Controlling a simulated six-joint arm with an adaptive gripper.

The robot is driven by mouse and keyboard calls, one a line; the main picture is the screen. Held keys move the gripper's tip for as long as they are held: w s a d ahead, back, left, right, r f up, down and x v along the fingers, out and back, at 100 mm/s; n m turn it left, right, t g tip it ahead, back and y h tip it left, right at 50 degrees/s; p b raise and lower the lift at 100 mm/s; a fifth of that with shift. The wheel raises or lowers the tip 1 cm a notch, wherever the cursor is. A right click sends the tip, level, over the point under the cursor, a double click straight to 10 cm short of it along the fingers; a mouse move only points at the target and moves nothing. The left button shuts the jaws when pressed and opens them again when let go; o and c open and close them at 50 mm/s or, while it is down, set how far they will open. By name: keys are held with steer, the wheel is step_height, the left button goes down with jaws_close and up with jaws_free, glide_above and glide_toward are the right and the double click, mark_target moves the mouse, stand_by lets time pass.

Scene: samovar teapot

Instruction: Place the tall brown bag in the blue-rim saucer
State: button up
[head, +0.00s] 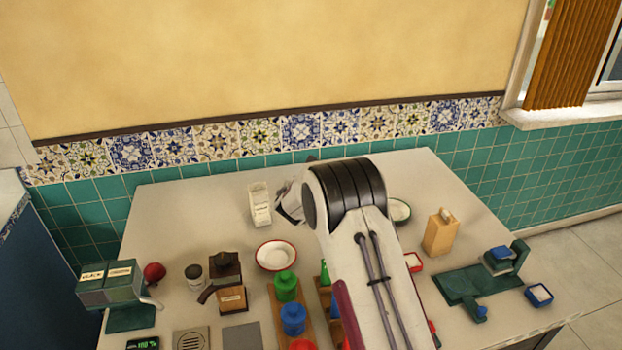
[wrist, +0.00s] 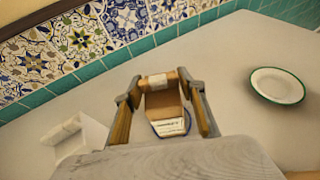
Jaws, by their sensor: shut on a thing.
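The tall brown bag (wrist: 162,103), with a folded top and a white label, is between the two fingers of my gripper (wrist: 163,110) in the wrist view. My gripper is shut on it. Part of a blue rim, from the blue-rim saucer (wrist: 157,129), shows around the bag's lower end. The rest of that saucer is hidden behind the bag and gripper. I cannot tell whether the bag touches the saucer. In the head view my arm hides the bag and the blue-rim saucer.
A white bag (head: 260,204) stands left of my gripper. A green-rim saucer (head: 400,210) is to the right, a red-rim saucer (head: 276,255) nearer. A tan bag (head: 438,235) stands at right. A grinder (head: 228,285) and coloured canisters (head: 286,287) crowd the front.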

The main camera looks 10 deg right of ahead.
steer(key=o, duration=1.6)
steer(key=shift+c, duration=0.2)
steer(key=shift+r, duration=0.1)
steer(key=shift+r, duration=0.5)
steer(key=v, duration=1.2)
steer(key=shift+r, duration=0.1)
